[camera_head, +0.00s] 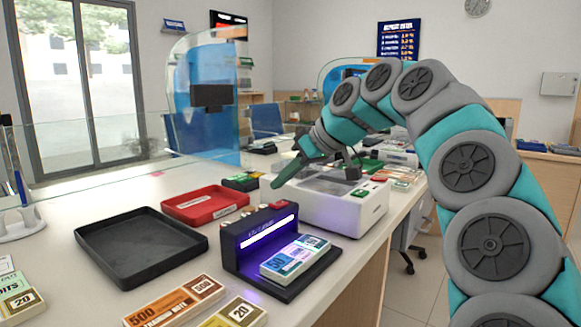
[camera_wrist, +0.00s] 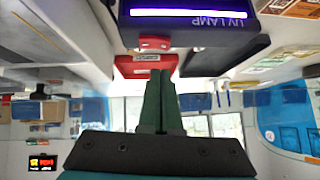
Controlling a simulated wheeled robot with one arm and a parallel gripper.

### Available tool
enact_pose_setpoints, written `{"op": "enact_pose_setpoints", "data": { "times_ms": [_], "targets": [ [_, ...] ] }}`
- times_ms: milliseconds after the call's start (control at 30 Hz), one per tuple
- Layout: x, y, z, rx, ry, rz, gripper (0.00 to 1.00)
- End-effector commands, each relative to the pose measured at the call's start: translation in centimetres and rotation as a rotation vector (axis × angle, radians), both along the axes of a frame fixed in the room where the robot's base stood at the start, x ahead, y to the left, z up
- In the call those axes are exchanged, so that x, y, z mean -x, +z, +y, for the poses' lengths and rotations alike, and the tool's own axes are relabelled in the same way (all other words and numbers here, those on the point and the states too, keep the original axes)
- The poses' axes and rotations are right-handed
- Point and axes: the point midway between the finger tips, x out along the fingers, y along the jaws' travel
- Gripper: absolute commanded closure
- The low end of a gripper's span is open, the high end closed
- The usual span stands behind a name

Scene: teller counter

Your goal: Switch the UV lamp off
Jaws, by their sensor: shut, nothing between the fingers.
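The UV lamp (camera_head: 232,243) is a dark box on the counter. Its strip glows violet-white over a bundle of notes (camera_head: 295,257) on its base. A red switch (camera_head: 278,204) sits on its top edge. In the wrist view the lamp (camera_wrist: 215,22) appears upside down at the top, lit, with the red switch (camera_wrist: 155,43) on its edge. My gripper (camera_head: 276,185) is shut and empty, its green fingers pointing down just above and behind the switch, seemingly apart from it. The fingertips (camera_wrist: 160,73) also show in the wrist view below the switch.
A white machine (camera_head: 340,212) with a green button stands right of the lamp, under my wrist. A red tray (camera_head: 190,207) and an empty black tray (camera_head: 130,262) lie to the left. Note bundles (camera_head: 175,302) lie in front. A glass screen (camera_head: 90,145) edges the counter.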

Motion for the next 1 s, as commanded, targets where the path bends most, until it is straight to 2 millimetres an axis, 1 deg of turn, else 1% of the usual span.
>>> {"op": "enact_pose_setpoints", "data": {
  "times_ms": [200, 300, 500, 833, 967, 1000],
  "targets": [
    [0.3, -1.8, 0.2, 0.001, 0.002, 0.002, 1.00],
    [0.2, -2.3, 0.2, -0.001, 0.001, 0.001, 1.00],
    [0.2, -2.7, 0.2, -0.001, -0.001, -0.002, 1.00],
    [0.3, -2.8, 0.2, 0.003, 0.000, -0.005, 1.00],
    [0.6, -3.7, 0.4, 0.038, 0.001, -0.043, 1.00],
    [0.6, -3.3, 0.4, 0.037, 0.002, -0.046, 1.00]
  ]
}}
